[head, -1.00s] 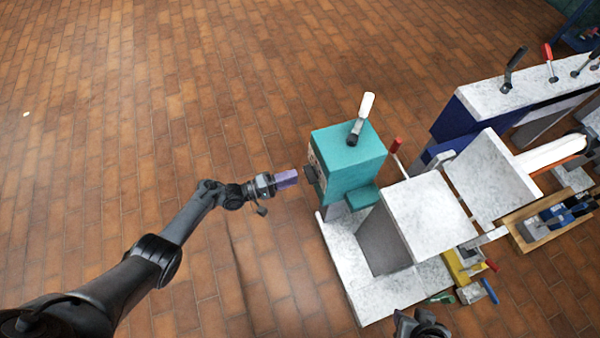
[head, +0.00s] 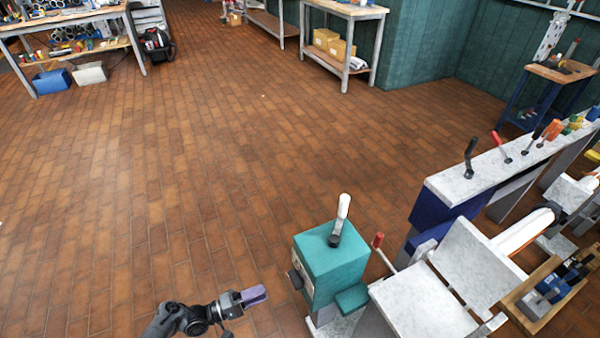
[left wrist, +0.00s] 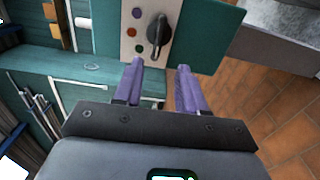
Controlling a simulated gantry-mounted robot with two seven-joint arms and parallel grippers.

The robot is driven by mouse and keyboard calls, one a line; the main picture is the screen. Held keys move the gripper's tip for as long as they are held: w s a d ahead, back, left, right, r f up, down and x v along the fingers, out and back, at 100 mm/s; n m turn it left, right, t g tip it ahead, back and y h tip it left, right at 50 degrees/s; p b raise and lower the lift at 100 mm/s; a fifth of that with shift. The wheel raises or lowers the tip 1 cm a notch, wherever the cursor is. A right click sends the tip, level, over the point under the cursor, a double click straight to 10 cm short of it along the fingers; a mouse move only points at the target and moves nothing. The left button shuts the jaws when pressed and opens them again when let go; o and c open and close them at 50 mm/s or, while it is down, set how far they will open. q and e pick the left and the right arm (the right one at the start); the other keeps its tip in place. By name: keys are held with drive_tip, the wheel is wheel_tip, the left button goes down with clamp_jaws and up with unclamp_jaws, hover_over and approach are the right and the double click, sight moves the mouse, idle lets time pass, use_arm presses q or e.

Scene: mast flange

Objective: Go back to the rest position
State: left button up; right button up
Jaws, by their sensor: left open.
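My left gripper (head: 254,296) has purple fingers and is at the lower middle of the head view, just left of the teal box (head: 332,262). In the left wrist view its two purple fingers (left wrist: 163,72) are apart with nothing between them. They point toward a panel (left wrist: 148,28) on the teal box, which carries a black rotary knob (left wrist: 158,34) and several small coloured buttons. A visible gap separates the gripper from the box in the head view. My right gripper is not visible now.
The teal box has a white-handled lever (head: 340,218) on top. Grey-white machine blocks (head: 430,302) and a long blue-and-white bench (head: 470,190) stand to the right. Workbenches (head: 345,12) line the back. The brick floor (head: 150,180) at left and centre is clear.

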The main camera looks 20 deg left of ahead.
use_arm(q)
drive_tip(key=s+d+f+n+p, duration=0.1)
drive_tip(key=s+f+p, duration=0.15)
drive_tip(key=s, duration=0.35)
drive_tip(key=s+d+r+m+g+y+p, duration=0.25)
drive_tip(key=s+d+r+m+p, duration=0.4)
drive_tip(key=s+d, duration=0.55)
drive_tip(key=w+a+r+m+g+y+p, duration=0.25)
drive_tip(key=r+y+p, duration=0.35)
drive_tip(key=r, duration=1.1)
drive_tip(key=s+a+r+m+g+y+b, duration=0.1)
drive_tip(key=s+a+r+m+g+y, duration=0.15)
drive_tip(key=s+a+r+y, duration=0.35)
wheel_tip(320, 180, up, 38)
drive_tip(key=s+a+g+h+p, duration=0.1)
drive_tip(key=h+p, duration=0.1)
drive_tip(key=p, duration=3.6)
wheel_tip(320, 180, down, 75)
drive_tip(key=b, duration=7.5)
drive_tip(key=shift+f, duration=0.15)
